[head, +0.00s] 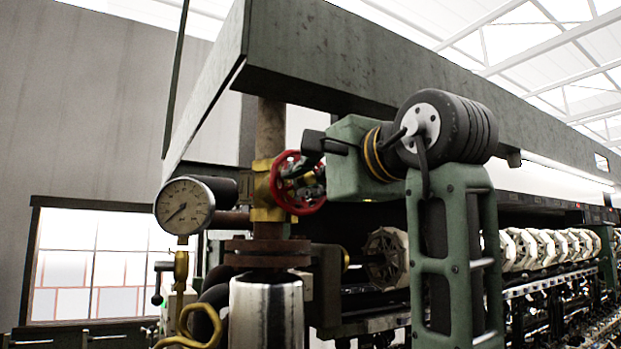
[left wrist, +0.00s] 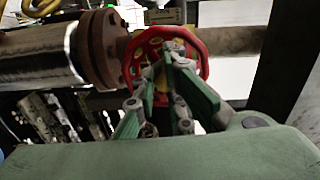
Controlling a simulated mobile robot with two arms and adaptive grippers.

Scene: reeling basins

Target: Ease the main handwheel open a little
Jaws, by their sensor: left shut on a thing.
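The main handwheel (head: 276,183) is a red spoked wheel on a yellow brass valve body (head: 262,187), set on a rusty vertical pipe. My left gripper (head: 310,182) reaches it from the right in the head view, and its fingers are partly hidden by its own wrist. In the left wrist view the red rim of the handwheel (left wrist: 204,66) surrounds the tips of my left gripper (left wrist: 170,52). The fingers converge and are shut on the wheel. Exactly which part of the wheel they pinch is hard to tell. My right gripper is not in view.
A round pressure gauge (head: 185,206) stands left of the valve. A rusty flange (head: 267,252) and a shiny pipe section (head: 266,312) lie below. A big green beam (head: 340,55) runs overhead. Machinery with a row of pale reels (head: 545,250) fills the right.

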